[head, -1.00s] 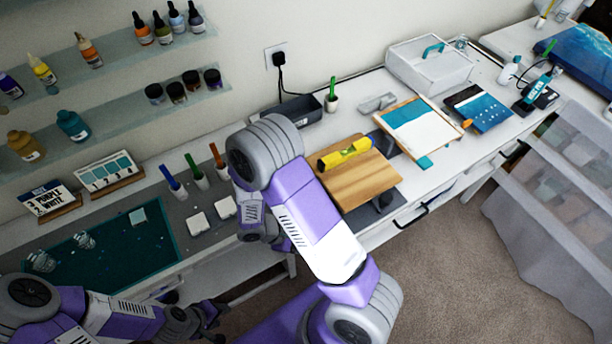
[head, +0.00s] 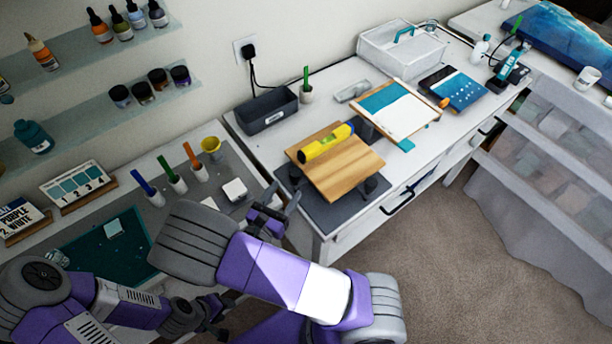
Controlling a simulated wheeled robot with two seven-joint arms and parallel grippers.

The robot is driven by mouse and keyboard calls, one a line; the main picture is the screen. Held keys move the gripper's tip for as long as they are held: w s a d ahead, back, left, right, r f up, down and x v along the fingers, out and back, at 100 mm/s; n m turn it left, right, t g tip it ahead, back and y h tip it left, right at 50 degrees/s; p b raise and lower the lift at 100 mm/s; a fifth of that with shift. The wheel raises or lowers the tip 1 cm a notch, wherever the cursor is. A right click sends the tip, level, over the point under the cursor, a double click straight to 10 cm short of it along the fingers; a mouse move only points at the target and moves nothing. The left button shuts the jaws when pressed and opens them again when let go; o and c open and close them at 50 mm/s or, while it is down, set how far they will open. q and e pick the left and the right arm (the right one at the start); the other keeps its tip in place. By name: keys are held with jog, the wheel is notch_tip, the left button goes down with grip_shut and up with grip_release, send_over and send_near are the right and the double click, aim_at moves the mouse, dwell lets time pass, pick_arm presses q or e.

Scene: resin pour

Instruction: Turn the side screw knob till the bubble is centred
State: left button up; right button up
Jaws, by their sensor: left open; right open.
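A yellow spirit level (head: 326,142) lies on top of a wooden board (head: 345,172). Its vial shows greenish, but the bubble is too small to read. The board stands on dark supports above a dark grey mat (head: 318,212). One dark knob (head: 371,184) shows at the board's right front corner and another (head: 295,174) at its left edge; I cannot tell which is the side screw knob. My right gripper (head: 284,196) is open and empty, left of the board and apart from it. My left gripper (head: 214,318) is open, low at the bottom left, partly hidden by arm links.
A dark grey bin (head: 267,110) and a green-handled pot (head: 306,94) stand behind the board. A framed panel (head: 401,108) lies to its right. Free floor lies in front.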

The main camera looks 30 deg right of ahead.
aim_at(293, 178)
jog(key=x, duration=0.7)
jog(key=shift+w+d, duration=0.15)
jog(key=shift+w, duration=0.1)
jog(key=c, duration=0.9)
jog(key=shift+c, duration=0.2)
